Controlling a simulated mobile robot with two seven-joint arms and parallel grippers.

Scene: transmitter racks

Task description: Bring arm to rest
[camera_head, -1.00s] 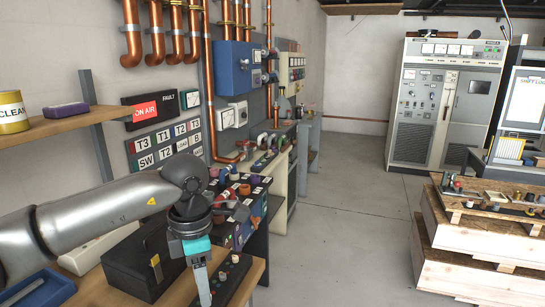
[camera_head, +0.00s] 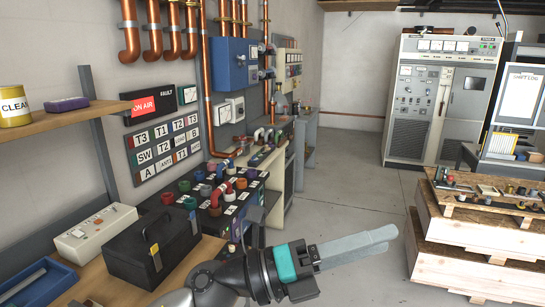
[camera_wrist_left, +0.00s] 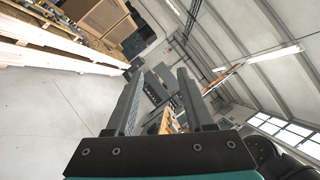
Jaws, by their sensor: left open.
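My left gripper (camera_head: 385,240) shows in the head view at the lower middle, its fingers pointing right over the open floor. It has a teal band and grey fingers. In the left wrist view its two fingers (camera_wrist_left: 158,100) stand apart with nothing between them, so it is open and empty. My left arm comes up from the bottom edge of the head view, in front of the bench. The gripper touches nothing that I can see. My right gripper is not in view.
A bench with a black box (camera_head: 150,245) and a patch panel with coloured connectors (camera_head: 215,190) lies left of the gripper. Wooden crates (camera_head: 470,240) stand at the right. A grey transmitter cabinet (camera_head: 440,100) stands at the back. Concrete floor (camera_head: 350,190) is clear between them.

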